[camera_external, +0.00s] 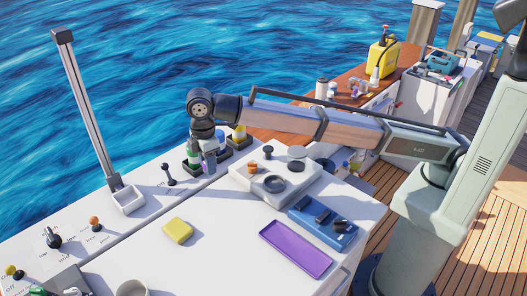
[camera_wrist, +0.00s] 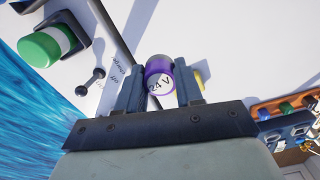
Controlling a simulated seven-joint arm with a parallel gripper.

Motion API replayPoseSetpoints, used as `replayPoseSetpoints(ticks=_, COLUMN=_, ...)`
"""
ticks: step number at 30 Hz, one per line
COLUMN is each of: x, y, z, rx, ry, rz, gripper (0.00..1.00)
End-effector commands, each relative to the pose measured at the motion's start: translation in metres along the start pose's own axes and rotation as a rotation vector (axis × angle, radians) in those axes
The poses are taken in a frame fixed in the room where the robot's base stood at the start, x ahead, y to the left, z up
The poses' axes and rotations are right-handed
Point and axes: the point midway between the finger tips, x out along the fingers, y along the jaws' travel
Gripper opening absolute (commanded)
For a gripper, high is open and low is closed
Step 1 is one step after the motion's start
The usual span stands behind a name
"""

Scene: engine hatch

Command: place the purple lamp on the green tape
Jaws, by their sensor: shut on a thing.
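The purple lamp (camera_wrist: 158,74), a short cylinder with a white "24 V" face, sits between the two fingers of my gripper (camera_wrist: 160,88) in the wrist view. The gripper is shut on it. In the external view my gripper (camera_external: 209,162) points down over the far edge of the white counter, and the lamp is too small there to make out clearly. A green roll with a pale band, seemingly the green tape (camera_wrist: 47,45), lies in a dark holder at the wrist view's upper left. It also shows just left of my gripper in the external view (camera_external: 193,159).
A small black lever (camera_external: 169,175) stands left of my gripper. A yellow item (camera_external: 238,133) sits in a dark holder behind it. A white block with knobs (camera_external: 275,186), blue box (camera_external: 345,234), purple tray (camera_external: 296,249) and yellow sponge (camera_external: 178,230) are on the counter.

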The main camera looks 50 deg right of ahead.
Motion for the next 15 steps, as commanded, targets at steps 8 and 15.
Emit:
replayPoseSetpoints(ticks=8, x=0.0, y=0.061, z=0.045, rx=0.022, ry=0.0, rz=0.0, gripper=0.06)
replayPoseSetpoints(ticks=15, x=0.0, y=0.133, z=0.107, rx=0.048, ry=0.001, rz=0.0, gripper=0.06)
